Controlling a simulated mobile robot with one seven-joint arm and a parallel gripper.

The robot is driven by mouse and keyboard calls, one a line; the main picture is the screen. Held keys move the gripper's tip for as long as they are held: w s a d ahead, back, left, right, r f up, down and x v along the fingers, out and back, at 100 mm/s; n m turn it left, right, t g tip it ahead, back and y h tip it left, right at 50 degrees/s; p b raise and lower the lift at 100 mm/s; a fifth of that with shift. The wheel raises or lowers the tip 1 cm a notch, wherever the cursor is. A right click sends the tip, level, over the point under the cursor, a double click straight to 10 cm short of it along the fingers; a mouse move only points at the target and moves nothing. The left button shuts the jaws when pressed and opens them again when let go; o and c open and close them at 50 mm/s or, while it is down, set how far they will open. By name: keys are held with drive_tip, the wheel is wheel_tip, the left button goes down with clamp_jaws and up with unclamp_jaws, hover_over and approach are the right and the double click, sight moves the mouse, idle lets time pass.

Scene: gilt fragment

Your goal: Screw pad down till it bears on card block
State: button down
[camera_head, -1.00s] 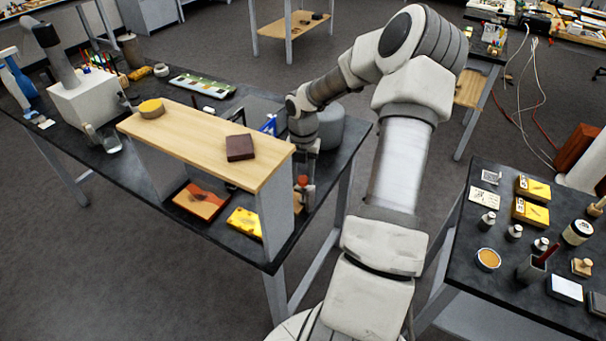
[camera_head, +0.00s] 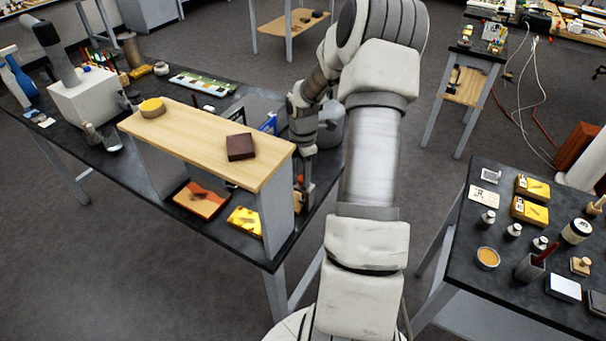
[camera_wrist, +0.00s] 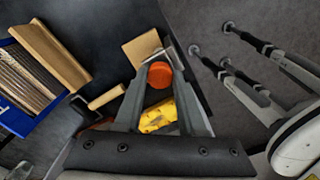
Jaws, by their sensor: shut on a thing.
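My gripper (camera_wrist: 160,70) is shut on an orange knob (camera_wrist: 160,75), seen from above in the wrist view. A small grey metal part (camera_wrist: 168,47) shows just beyond the knob. A tan square block (camera_wrist: 142,48), perhaps the card block, lies beside it. The pad under the knob is hidden, so I cannot tell whether it touches the block. In the head view my gripper (camera_head: 305,192) is low beside the right end of the wooden shelf, and its fingertips are mostly hidden.
The wooden shelf (camera_head: 200,140) stands close left of my gripper, with a dark brown block (camera_head: 240,147) on top. Yellow (camera_head: 245,221) and orange-red (camera_head: 201,199) pieces lie below it. A blue box (camera_wrist: 25,85) is on the left in the wrist view. A second table (camera_head: 480,275) stands right.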

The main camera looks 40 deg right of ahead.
drive_tip(key=m+b, duration=0.1)
drive_tip(key=m, duration=0.3)
drive_tip(key=shift+d, duration=0.1)
drive_tip(key=shift+m+b, duration=0.35)
drive_tip(key=shift+m, duration=1.35)
drive_tip(key=c, duration=0.5)
unclamp_jaws()
wheel_tip(320, 180, up, 18)
drive_tip(key=shift+f, duration=0.25)
